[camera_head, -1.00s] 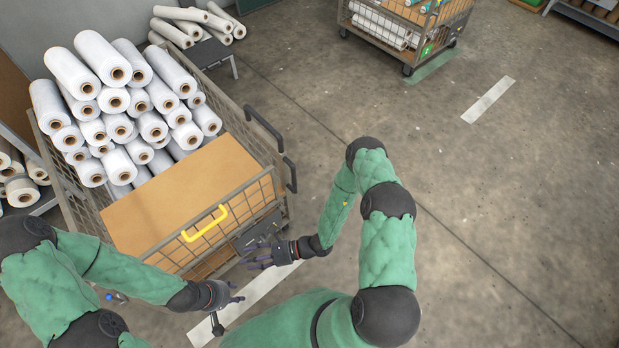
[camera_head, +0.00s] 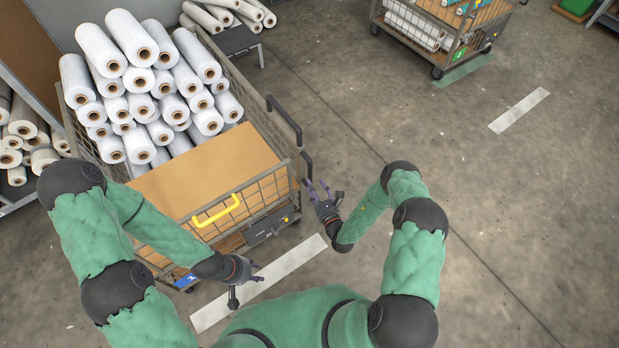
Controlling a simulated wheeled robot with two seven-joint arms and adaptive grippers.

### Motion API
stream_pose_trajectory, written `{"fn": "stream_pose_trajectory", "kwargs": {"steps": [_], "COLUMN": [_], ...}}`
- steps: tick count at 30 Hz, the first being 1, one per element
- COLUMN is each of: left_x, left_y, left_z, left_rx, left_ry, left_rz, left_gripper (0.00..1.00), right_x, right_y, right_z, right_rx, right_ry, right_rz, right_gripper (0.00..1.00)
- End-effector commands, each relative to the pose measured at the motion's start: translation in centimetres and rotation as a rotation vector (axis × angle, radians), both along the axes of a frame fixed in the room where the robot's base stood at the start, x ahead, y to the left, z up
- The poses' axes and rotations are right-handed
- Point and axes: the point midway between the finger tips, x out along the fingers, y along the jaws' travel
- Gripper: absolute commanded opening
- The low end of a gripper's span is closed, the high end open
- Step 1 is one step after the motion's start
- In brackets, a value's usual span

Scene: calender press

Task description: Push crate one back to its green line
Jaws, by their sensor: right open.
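A wire-mesh crate (camera_head: 284,181) stands close in front of me at the left, loaded with white rolls (camera_head: 150,90) and a brown board (camera_head: 205,172). It has a yellow handle (camera_head: 217,211), black side handles (camera_head: 285,119) and a blue label (camera_head: 186,281). My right gripper (camera_head: 325,194) is open and empty beside its right near corner, by the lower black handle. My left gripper (camera_head: 252,276) is open and empty in front of its near side. A second crate (camera_head: 440,35) with a green label (camera_head: 460,53) stands at the back by a green line (camera_head: 465,70). I cannot read the labels surely.
A white floor line (camera_head: 265,281) runs just before the near crate, and another (camera_head: 519,110) lies at the right. More rolls (camera_head: 25,140) sit on a rack at the left. A small dark table (camera_head: 232,40) stands behind the near crate. The floor at the right is clear.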

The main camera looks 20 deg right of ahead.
Motion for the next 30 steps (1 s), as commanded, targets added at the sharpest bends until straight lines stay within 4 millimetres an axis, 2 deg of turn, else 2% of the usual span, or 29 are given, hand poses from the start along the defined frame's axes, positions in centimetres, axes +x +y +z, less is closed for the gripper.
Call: {"fn": "stream_pose_trajectory", "kwargs": {"steps": [3,9,14,22,23,28,30], "left_x": [0.0,0.0,0.0,0.0,0.0,0.0,0.0], "left_y": [0.0,0.0,0.0,0.0,0.0,0.0,0.0], "left_z": [-0.8,-1.4,-1.6,-1.5,-1.5,-1.5,-1.5], "left_rx": [0.000,0.000,0.000,0.000,0.000,0.000,0.000], "left_ry": [0.000,0.000,0.000,0.000,0.000,0.000,0.000], "left_rz": [0.000,0.000,0.000,0.000,0.000,0.000,0.000], "left_gripper": [0.40,0.40,0.40,0.40,0.40,0.40,0.40], "right_x": [2.1,4.4,5.2,5.3,5.3,5.3,5.3], "right_y": [0.5,0.8,0.9,0.9,0.9,0.9,0.9], "right_z": [-0.1,-0.1,0.0,0.0,0.0,0.0,0.0], "right_rx": [-0.001,0.000,0.001,0.001,0.001,0.001,0.001], "right_ry": [-0.002,0.000,-0.001,0.000,0.000,0.000,0.000], "right_rz": [0.004,0.002,0.002,0.002,0.002,0.002,0.002], "right_gripper": [0.54,0.54,0.54,0.54,0.48,0.00,0.00]}}
